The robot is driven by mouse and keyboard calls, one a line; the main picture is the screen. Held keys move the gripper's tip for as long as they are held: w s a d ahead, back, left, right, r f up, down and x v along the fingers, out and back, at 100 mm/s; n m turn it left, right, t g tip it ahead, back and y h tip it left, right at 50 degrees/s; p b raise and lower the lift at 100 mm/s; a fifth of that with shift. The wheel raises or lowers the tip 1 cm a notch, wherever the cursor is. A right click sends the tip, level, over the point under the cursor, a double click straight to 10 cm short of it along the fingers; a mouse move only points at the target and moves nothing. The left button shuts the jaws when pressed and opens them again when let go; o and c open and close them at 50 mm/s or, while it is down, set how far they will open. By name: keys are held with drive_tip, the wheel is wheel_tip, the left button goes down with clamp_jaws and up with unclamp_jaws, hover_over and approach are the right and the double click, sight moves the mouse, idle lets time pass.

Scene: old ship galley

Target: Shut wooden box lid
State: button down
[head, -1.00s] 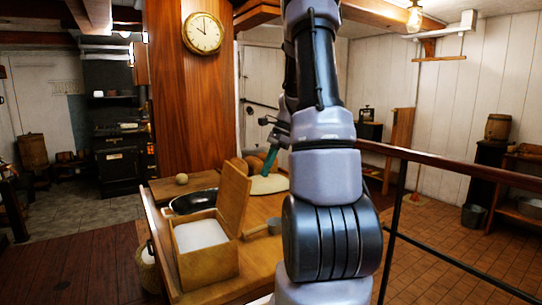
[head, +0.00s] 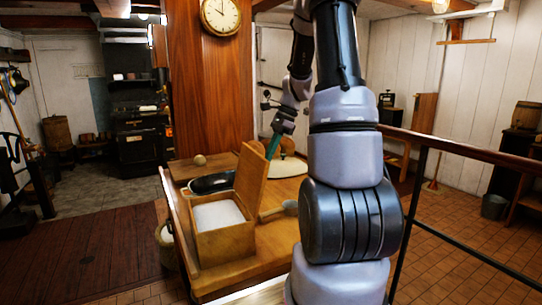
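The wooden box (head: 226,242) stands on the near left part of the wooden table. It is open and holds something white. Its lid (head: 251,180) stands up on the box's right side, leaning slightly back. My gripper (head: 270,150) is beyond the lid in the head view, near its upper right edge. A green part of it shows, but the lid and distance hide the fingertips. I cannot tell whether it is open or shut, or whether it touches the lid.
On the table (head: 240,269) are a dark pan (head: 211,183) behind the box, a ladle (head: 279,210) to its right, a cutting board (head: 182,170) with a small round item (head: 199,160), and a pale round board (head: 290,168). A railing (head: 470,150) runs along the right.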

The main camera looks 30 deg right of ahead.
drive_tip(key=shift+a+r+h, duration=0.3)
drive_tip(key=shift+a+h, duration=0.05)
drive_tip(key=shift+a, duration=0.15)
drive_tip(key=shift+a+r+h, duration=0.25)
drive_tip(key=shift+a+h, duration=0.1)
drive_tip(key=shift+a, duration=0.15)
drive_tip(key=w+a+f+h, duration=0.1)
drive_tip(key=a+f+h, duration=0.2)
drive_tip(key=a+h, duration=1.3)
drive_tip(key=a+f, duration=0.2)
drive_tip(key=a+f+h, duration=0.1)
drive_tip(key=a+f, duration=0.1)
drive_tip(key=a, duration=0.1)
drive_tip(key=a+f+g+h, duration=0.1)
drive_tip(key=a+f, duration=0.1)
drive_tip(key=shift+w+a+f, duration=0.1)
drive_tip(key=shift+a+f, duration=0.1)
drive_tip(key=shift+a, duration=0.15)
drive_tip(key=shift+a+f, duration=0.35)
drive_tip(key=shift+f, duration=0.55)
drive_tip(key=shift+f, duration=0.1)
